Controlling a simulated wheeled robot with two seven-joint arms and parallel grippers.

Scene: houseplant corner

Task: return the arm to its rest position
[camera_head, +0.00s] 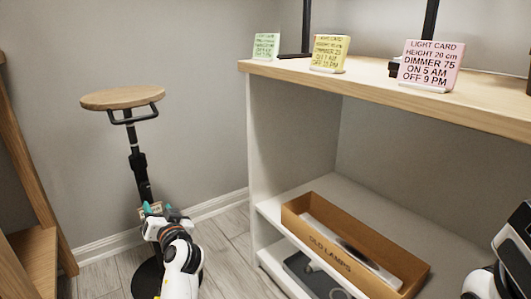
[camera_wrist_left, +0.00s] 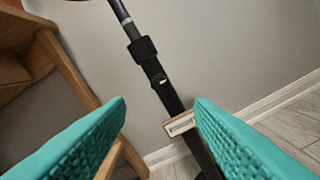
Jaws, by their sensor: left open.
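My left gripper (camera_head: 152,208) is low in front of the black pole of a stand with a round wooden top (camera_head: 122,97). In the left wrist view its two teal fingers (camera_wrist_left: 160,135) are wide apart with nothing held between them. The pole (camera_wrist_left: 150,72) runs down past the gap between the fingers. A small tag (camera_wrist_left: 180,124) with a pale wooden edge is at the pole, beyond the right finger. Part of my right arm (camera_head: 510,250) shows at the right edge of the head view; its fingertips are not visible.
A white shelf unit with a wooden top (camera_head: 380,88) stands at the right, bearing green (camera_head: 266,46), yellow (camera_head: 330,53) and pink (camera_head: 431,65) cards. A box marked "OLD LAMPS" (camera_head: 330,240) is on its lower shelf. Wooden furniture (camera_head: 35,255) stands at the left. Floor shows between.

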